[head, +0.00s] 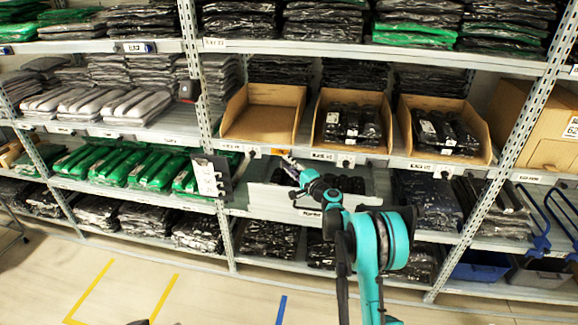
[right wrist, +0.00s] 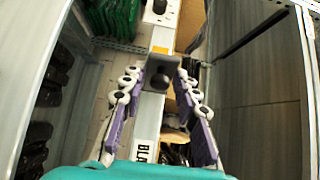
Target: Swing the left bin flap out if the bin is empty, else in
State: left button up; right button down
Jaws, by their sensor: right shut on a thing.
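The left bin (head: 235,108) is an open cardboard bin on the middle shelf in the head view; its visible floor is bare. A small tab with an orange mark (head: 280,152) sits at the shelf edge below the bin's right side. My right gripper (head: 287,160) is at this tab. In the right wrist view, a grey flap plate (right wrist: 164,62) with a dark round knob (right wrist: 160,80) lies between the purple-padded fingers of my right gripper (right wrist: 163,84), which is shut on it. The exact finger contact is hard to see.
The middle bin (head: 316,118) and right bin (head: 404,125) hold dark bagged items. A white-fronted tray (head: 275,198) lies below my right gripper. A hanging card (head: 207,178) and a shelf upright (head: 222,232) stand to the left. Open floor is in front.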

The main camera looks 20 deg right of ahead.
jog(key=shift+w+d+r+h, duration=0.15)
jog(key=shift+d+h, duration=0.15)
jog(key=shift+d, duration=0.25)
jog(key=c, duration=1.4)
grip_release()
jog(key=shift+c, duration=0.2)
jog(key=v, duration=1.2)
jog(key=shift+d+f, duration=0.2)
jog(key=shift+f, duration=0.1)
